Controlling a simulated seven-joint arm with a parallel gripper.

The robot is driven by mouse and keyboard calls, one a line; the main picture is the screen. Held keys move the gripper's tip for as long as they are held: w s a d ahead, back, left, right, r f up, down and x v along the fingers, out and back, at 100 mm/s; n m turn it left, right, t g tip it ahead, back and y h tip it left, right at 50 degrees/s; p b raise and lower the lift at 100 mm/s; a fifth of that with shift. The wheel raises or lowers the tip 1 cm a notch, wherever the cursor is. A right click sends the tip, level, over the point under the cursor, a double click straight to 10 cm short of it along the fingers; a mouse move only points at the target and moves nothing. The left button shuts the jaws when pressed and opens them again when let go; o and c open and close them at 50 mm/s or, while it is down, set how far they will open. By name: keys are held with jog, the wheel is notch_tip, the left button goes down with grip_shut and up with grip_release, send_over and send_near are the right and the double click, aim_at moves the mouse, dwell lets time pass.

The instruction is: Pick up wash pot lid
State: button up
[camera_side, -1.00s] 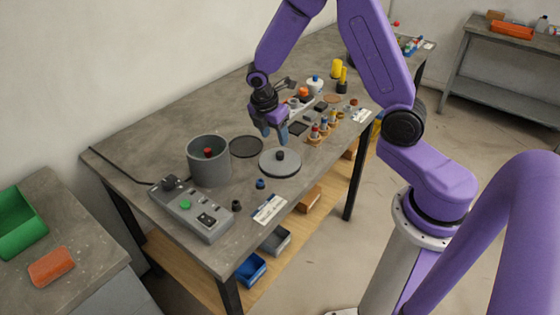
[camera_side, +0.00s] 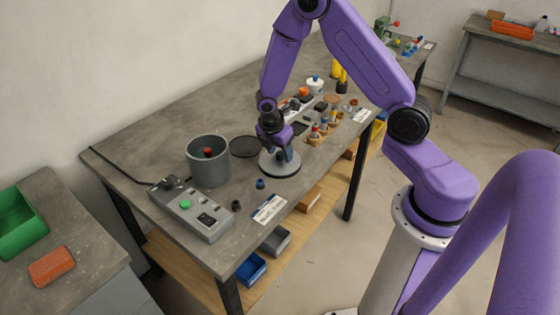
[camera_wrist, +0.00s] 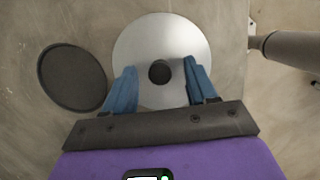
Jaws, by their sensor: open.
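The wash pot lid (camera_side: 272,169) is a flat grey disc with a dark round knob in its middle. It lies on the workbench, and the wrist view shows the lid (camera_wrist: 160,38) and its knob (camera_wrist: 160,72) from above. My gripper (camera_side: 281,156) is over the lid, with its blue fingers low and covering the knob in the side view. In the wrist view my gripper (camera_wrist: 160,85) is open, with one finger on each side of the knob and a gap to it on both sides. The grey wash pot (camera_side: 209,165) stands to the left with a red-topped thing inside.
A dark round mat (camera_side: 245,146) lies beside the lid. A control box (camera_side: 192,208) with a green button stands near the pot. Small dark and blue caps (camera_side: 260,184) and a label card (camera_side: 269,209) lie in front. Racked bottles (camera_side: 323,129) stand behind, to the right.

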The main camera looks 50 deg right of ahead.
grip_shut()
jog(key=shift+r, duration=0.15)
jog(key=shift+r, duration=0.6)
jog(key=s+a+r, duration=0.2)
jog(key=s+r, duration=1.1)
jog(key=shift+s+a, duration=0.15)
jog(key=shift+s, duration=0.25)
